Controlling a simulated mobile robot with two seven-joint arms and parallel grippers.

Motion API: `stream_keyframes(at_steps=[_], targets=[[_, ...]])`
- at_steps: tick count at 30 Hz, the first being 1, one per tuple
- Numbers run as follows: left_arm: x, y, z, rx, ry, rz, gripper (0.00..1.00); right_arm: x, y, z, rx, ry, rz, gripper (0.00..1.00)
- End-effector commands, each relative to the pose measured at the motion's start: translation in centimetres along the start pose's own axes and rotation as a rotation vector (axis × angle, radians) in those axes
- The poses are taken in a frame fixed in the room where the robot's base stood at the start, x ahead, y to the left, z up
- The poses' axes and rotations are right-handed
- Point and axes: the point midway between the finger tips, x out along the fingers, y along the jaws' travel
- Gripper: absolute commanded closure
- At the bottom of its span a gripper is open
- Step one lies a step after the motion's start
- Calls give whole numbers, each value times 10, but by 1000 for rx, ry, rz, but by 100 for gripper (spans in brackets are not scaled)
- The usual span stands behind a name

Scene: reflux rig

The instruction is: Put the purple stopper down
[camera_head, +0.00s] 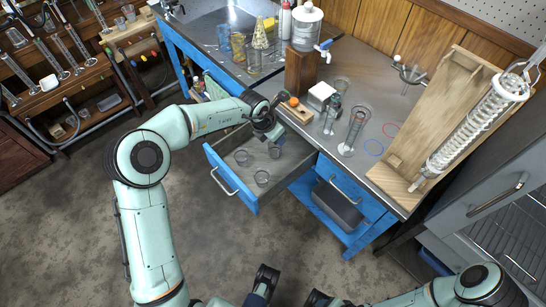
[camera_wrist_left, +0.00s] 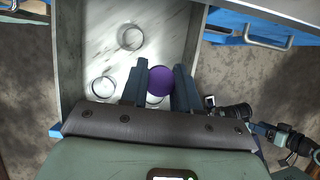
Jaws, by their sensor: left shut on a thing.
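The purple stopper (camera_wrist_left: 160,80) is round and sits between the two dark fingers of my left gripper (camera_wrist_left: 159,88), which is shut on it. In the head view my left gripper (camera_head: 272,131) hangs over the open blue drawer (camera_head: 235,193); the stopper cannot be made out there.
Two more clear glass vessels (camera_head: 241,156) (camera_head: 262,177) stand in the drawer. On the bench are an orange-topped wooden block (camera_head: 295,108), tall glass cylinders (camera_head: 355,130), a white box (camera_head: 320,95) and a wooden condenser stand (camera_head: 425,130). The drawer walls surround the left gripper's area.

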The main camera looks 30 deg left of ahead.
Motion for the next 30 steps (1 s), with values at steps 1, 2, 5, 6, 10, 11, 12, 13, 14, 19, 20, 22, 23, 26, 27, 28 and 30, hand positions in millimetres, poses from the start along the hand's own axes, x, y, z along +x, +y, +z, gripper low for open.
stream_keyframes(at_steps=[1, 2, 5, 6, 10, 11, 12, 13, 14, 19, 20, 22, 23, 26, 27, 28, 30], targets=[[-1, 2, 2, -71, -2, 34, 99, 3, 1, -1, 0, 3, 0, 39], [-3, 5, 3, -119, -1, 54, 99, 4, 1, -2, 0, 4, -1, 39], [-6, 12, 5, -264, -1, 112, 99, 6, 1, -3, -1, 9, -1, 39], [-8, 14, 7, -315, -2, 132, 99, 7, 1, -4, -1, 10, -2, 39], [-13, 21, 8, -453, 0, 187, 99, 9, 1, -5, -1, 14, -2, 39], [-14, 22, 9, -476, 1, 197, 99, 9, 2, -6, -1, 15, -3, 39], [-15, 24, 9, -503, 2, 208, 99, 10, 2, -6, -1, 16, -3, 39], [-15, 25, 9, -520, 2, 214, 99, 10, 2, -6, -1, 17, -3, 39], [-15, 26, 9, -532, 2, 218, 99, 10, 2, -7, -1, 18, -3, 39], [8, 27, -2, -559, 9, 228, 99, 20, 6, -21, 2, 54, -1, 39], [16, 27, -5, -558, 9, 227, 99, 23, 7, -25, 4, 66, -1, 39], [34, 26, -13, -558, 9, 226, 99, 30, 10, -38, 6, 98, 1, 39], [42, 26, -16, -557, 9, 227, 99, 32, 11, -43, 8, 112, 2, 39], [68, 26, -26, -557, 10, 226, 99, 42, 16, -60, 12, 158, 4, 39], [77, 26, -30, -556, 8, 226, 99, 45, 17, -68, 13, 175, 5, 39], [84, 26, -33, -556, 9, 226, 99, 47, 18, -73, 14, 189, 6, 39], [97, 26, -38, -556, 7, 226, 99, 51, 21, -83, 16, 217, 7, 39]])
